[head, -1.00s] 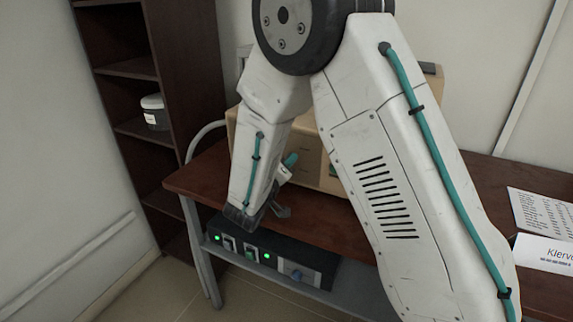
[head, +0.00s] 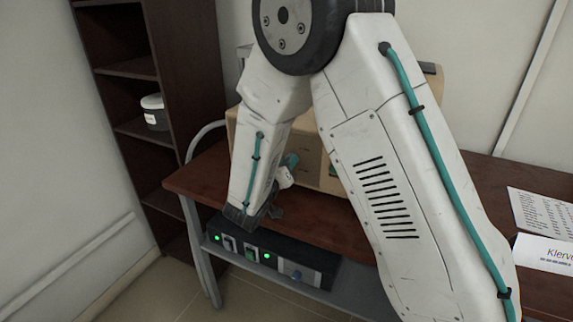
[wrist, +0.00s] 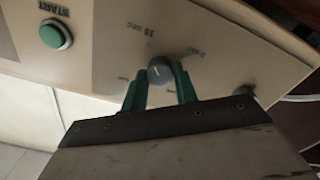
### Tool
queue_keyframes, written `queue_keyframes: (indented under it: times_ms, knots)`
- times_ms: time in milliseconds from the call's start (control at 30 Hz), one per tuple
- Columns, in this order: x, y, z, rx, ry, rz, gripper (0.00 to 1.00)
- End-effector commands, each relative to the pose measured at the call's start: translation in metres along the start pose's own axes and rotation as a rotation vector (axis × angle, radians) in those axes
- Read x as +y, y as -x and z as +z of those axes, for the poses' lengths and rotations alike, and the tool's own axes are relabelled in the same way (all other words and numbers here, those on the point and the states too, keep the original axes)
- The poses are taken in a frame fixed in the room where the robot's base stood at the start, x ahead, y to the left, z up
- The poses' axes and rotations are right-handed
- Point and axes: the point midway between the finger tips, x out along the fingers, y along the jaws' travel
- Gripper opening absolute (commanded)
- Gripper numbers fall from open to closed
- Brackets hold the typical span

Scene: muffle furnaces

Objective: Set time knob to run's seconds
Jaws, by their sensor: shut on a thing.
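The grey round time knob (wrist: 160,72) sits on the beige furnace's front panel in the wrist view. Printed labels stand around it; one reads like "13 SEC" (wrist: 138,29), and the others are too blurred to read surely. My gripper (wrist: 161,80) has its two green fingers on either side of the knob, shut on it. A pale mark shows on the knob, but its exact pointing is hard to tell. In the head view the beige furnace (head: 307,150) stands on the table, and my arm hides the knob and much of the panel.
A green START button (wrist: 56,34) and another dark knob (wrist: 243,94) are on the panel. A black control box (head: 315,261) with lit green lamps sits below the tabletop. Papers (head: 545,210) lie at the right. A dark shelf (head: 135,68) stands at the left.

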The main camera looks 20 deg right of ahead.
Motion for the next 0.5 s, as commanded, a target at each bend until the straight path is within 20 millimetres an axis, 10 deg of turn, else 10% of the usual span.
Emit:
queue_keyframes:
  times_ms: [67, 100, 167, 500]
  knots:
    - [-0.0004, 0.0006, 0.0013, -0.002, 0.002, -0.002, 0.06]
    - [-0.0004, 0.0006, 0.0013, -0.002, 0.002, -0.002, 0.34]
    - [-0.0004, 0.0005, 0.001, -0.002, 0.002, -0.002, 0.5]
    - [-0.0005, 0.0038, -0.0001, 0.0, 0.001, -0.001, 0.5]
